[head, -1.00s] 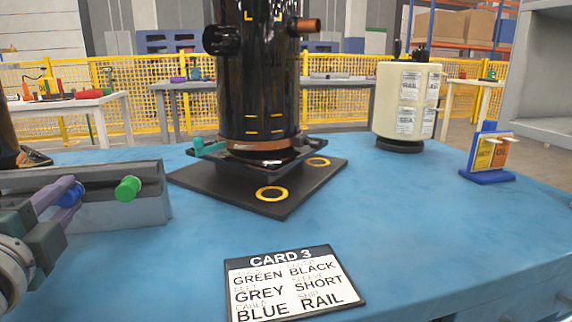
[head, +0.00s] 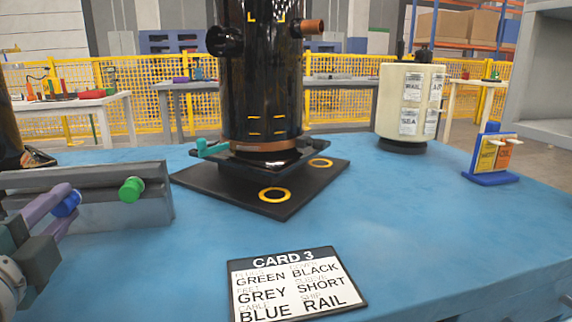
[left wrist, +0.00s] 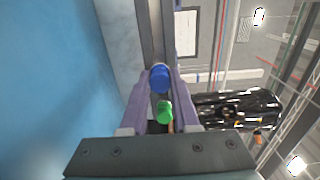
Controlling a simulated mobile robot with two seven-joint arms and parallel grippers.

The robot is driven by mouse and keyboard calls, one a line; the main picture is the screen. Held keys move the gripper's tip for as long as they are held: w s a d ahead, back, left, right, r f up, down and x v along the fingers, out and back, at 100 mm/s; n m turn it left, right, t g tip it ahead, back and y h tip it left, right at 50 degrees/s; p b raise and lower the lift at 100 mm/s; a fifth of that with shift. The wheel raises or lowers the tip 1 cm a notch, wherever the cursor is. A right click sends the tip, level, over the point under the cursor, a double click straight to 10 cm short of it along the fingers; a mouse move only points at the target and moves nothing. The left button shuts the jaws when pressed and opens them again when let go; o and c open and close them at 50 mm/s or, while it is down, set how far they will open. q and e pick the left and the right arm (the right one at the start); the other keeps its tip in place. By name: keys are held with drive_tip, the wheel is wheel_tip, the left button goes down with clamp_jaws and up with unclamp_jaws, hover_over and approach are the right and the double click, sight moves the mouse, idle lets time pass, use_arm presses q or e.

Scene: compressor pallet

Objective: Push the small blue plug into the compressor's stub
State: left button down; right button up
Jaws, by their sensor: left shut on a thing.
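The small blue plug (head: 66,203) is held between the purple fingers of my left gripper (head: 60,201) at the lower left, in front of the grey holder. The left wrist view also shows the blue plug (left wrist: 160,78) between the fingertips. The compressor (head: 260,80) is a tall glossy black cylinder standing on a dark base plate (head: 300,192). A copper-coloured stub (head: 312,27) sticks out of its upper right side, and a black stub (head: 225,42) out of its upper left. My right gripper is not in view.
A green plug (head: 132,189) sits at the grey holder (head: 110,213). A card reading CARD 3 (head: 292,284) lies at the front. A cream tank (head: 408,100) and a blue tag stand (head: 490,178) are at the right. The blue tabletop (head: 400,220) between is clear.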

sight(58, 209)
use_arm(q)
drive_tip(key=shift+v, duration=1.9)
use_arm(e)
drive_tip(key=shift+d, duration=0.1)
